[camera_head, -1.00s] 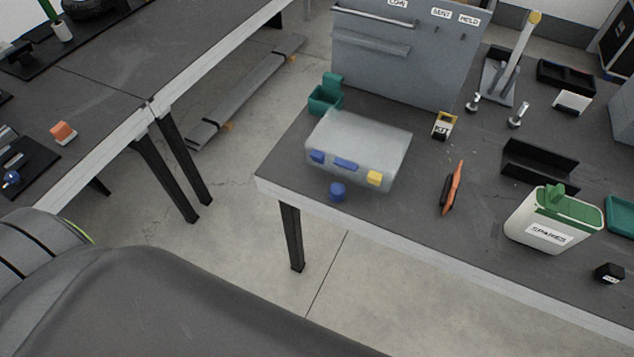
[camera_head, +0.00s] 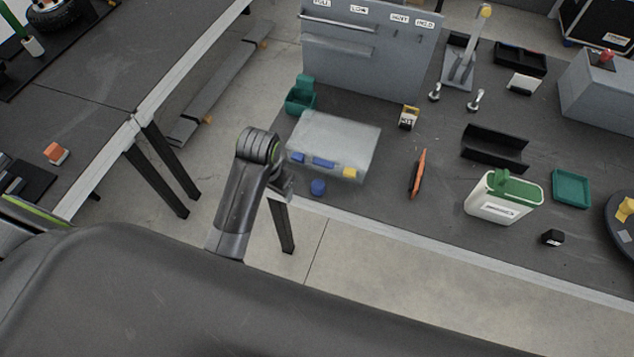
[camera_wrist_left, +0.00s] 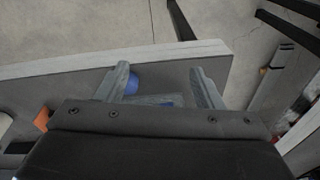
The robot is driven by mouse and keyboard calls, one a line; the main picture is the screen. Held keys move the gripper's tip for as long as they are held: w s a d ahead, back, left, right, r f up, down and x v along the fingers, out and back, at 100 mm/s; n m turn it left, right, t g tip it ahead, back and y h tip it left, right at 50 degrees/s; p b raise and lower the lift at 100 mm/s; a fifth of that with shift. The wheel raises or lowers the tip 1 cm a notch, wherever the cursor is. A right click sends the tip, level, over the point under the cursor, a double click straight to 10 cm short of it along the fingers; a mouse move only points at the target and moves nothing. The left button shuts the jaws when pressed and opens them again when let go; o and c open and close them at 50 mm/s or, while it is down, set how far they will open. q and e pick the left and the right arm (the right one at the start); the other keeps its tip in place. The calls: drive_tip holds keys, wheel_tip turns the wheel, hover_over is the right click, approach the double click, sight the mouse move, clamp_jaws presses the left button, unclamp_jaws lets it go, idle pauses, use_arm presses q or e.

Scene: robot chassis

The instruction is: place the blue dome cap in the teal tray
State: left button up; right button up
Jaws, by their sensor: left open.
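The blue dome cap (camera_head: 318,187) sits near the front edge of the workbench, just in front of a clear lidded case. The teal tray (camera_head: 571,188) is a shallow square tray on the right part of the same bench, and it looks empty. My left gripper (camera_wrist_left: 165,82) is open and empty. In the left wrist view the cap (camera_wrist_left: 132,82) shows beside one finger, partly hidden by it. In the head view my left arm reaches up to the bench's left front corner, with the gripper (camera_head: 284,185) just left of the cap. My right gripper is not in view.
The clear case (camera_head: 335,145) with blue and yellow latches stands close behind the cap. A small black block (camera_head: 553,237) is near the front edge.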

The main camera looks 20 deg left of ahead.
use_arm(q)
drive_tip(key=w+d+r+m+g, duration=0.25)
drive_tip(key=w+d+r, duration=0.35)
drive_tip(key=w+d, duration=0.3)
hover_over(318, 184)
drive_tip(key=shift+m+t, duration=0.35)
drive_tip(key=shift+t, duration=0.1)
drive_tip(key=f, duration=0.5)
drive_tip(key=f+b, duration=0.1)
drive_tip(key=f, duration=0.5)
drive_tip(key=shift+s+d+f, duration=0.1)
drive_tip(key=shift+d+f, duration=0.1)
drive_tip(key=shift+f, duration=0.05)
drive_tip(key=shift+a+f+p, duration=0.1)
drive_tip(key=shift+f+p, duration=0.2)
drive_tip(key=shift+f, duration=0.65)
drive_tip(key=shift+a+f, duration=0.1)
drive_tip(key=shift+f, duration=1.95)
drive_tip(key=c, duration=1.1)
